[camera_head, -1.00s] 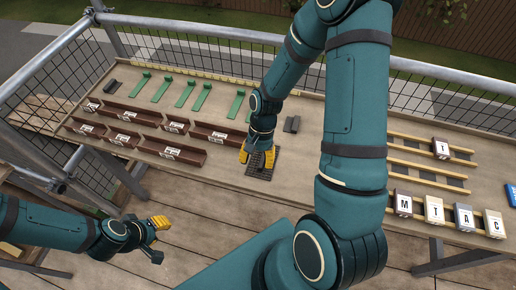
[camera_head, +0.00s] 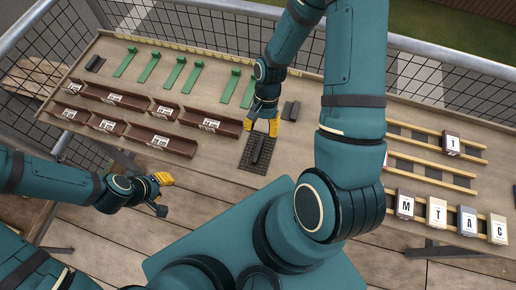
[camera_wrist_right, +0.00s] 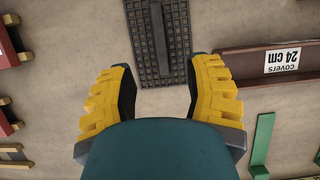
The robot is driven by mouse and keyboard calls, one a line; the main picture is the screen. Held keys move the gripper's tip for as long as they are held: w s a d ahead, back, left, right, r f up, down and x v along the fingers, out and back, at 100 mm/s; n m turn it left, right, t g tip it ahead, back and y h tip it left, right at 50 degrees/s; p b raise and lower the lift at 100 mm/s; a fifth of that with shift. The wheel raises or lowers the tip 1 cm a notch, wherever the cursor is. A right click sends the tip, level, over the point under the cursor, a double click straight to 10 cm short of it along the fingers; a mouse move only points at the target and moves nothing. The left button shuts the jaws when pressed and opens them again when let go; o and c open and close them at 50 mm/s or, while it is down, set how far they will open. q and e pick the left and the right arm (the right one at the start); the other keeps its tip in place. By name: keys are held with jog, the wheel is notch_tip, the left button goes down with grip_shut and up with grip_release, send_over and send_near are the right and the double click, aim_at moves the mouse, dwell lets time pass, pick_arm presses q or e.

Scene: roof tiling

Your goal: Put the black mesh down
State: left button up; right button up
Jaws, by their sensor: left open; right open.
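The black mesh (camera_head: 247,160) lies flat on the table near its front edge, with a dark raised bar along its middle. In the right wrist view the mesh (camera_wrist_right: 137,42) shows at the top centre, cut off by the frame edge. My right gripper (camera_head: 262,126) is open and empty at the far end of the mesh. Its yellow fingers (camera_wrist_right: 163,98) are spread wide, with bare table between them. My left gripper (camera_head: 163,194) is open and empty, in front of the table's front edge.
Brown troughs with white labels (camera_head: 160,141) lie left of the mesh, with green brackets (camera_head: 173,75) behind them. A small dark block (camera_head: 291,110) lies right of my right gripper. Wooden rails (camera_head: 430,172) with lettered boxes (camera_head: 436,212) stand at the right.

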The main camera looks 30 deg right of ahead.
aim_at(258, 148)
jog(key=x, duration=0.8)
jog(key=shift+s+a+f, duration=0.15)
jog(key=shift+a+f, duration=0.05)
jog(key=shift+f, duration=0.15)
jog(key=shift+f+b, duration=0.15)
jog(key=shift+b, duration=0.2)
grip_shut()
